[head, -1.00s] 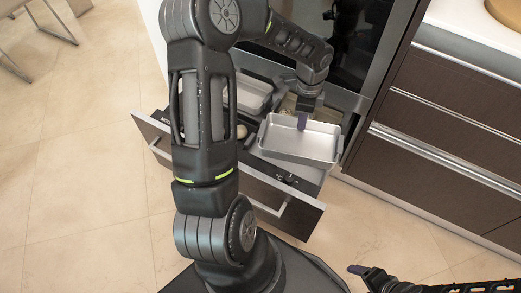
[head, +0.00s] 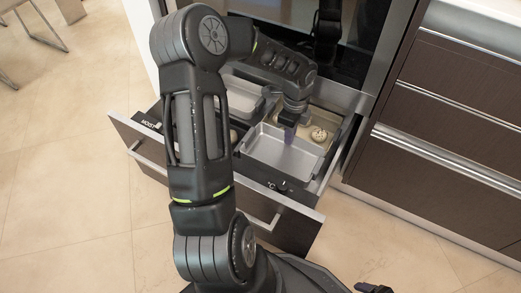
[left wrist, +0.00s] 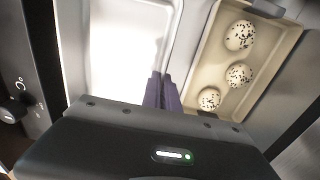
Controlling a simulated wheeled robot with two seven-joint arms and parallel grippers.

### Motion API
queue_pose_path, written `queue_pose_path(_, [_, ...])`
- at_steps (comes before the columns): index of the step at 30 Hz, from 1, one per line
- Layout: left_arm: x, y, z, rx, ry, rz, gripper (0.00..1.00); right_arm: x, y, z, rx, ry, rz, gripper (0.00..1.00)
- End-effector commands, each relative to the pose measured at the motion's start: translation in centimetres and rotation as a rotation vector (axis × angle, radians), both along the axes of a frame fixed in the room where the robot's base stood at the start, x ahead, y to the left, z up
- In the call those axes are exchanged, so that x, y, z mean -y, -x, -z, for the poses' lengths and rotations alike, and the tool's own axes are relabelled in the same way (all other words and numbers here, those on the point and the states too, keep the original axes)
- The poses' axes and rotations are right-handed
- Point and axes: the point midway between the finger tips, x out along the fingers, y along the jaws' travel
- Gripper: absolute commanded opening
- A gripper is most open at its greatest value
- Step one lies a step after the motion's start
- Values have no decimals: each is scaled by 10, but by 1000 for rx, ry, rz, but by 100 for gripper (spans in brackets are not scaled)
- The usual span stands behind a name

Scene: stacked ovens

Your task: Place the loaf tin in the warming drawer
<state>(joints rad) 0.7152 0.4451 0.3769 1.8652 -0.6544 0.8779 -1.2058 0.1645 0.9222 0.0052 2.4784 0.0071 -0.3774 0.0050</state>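The silver loaf tin (head: 285,155) sits low inside the open warming drawer (head: 150,150), at its front right, within the drawer walls. It also shows, brightly lit, in the left wrist view (left wrist: 125,50). My left gripper (head: 289,136) reaches down from above at the tin's far rim. In the left wrist view its purple fingers (left wrist: 162,92) are close together with the tin's side wall between them, so it is shut on the tin. The tin's underside is hidden. Only the tip of my right gripper (head: 370,288) shows at the bottom edge; its opening cannot be seen.
A cream tray (left wrist: 205,65) with speckled buns (left wrist: 238,75) lies beside the tin; one bun shows in the head view (head: 319,135). Another grey tin (head: 243,96) is at the drawer's back left. Dark cabinets (head: 440,150) stand right. The floor in front is clear.

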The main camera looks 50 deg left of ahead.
Motion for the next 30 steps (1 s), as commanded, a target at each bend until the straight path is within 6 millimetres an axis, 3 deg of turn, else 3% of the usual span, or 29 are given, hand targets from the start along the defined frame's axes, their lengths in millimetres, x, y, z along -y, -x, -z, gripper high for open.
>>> queue_pose_path(1, [0,1,13,-3,2,0,0,0,0,8,2,0,1,77])
queue_pose_path(6, [0,1,38,-2,2,-1,0,-1,-2,21,7,1,4,77])
queue_pose_path(17, [0,0,41,-1,0,-1,0,-1,-3,21,9,2,4,77])
queue_pose_path(26, [1,1,85,-2,2,0,0,-1,-6,45,16,3,8,77])
queue_pose_path(30, [0,0,91,-1,0,-2,0,-1,-7,47,20,4,9,77])
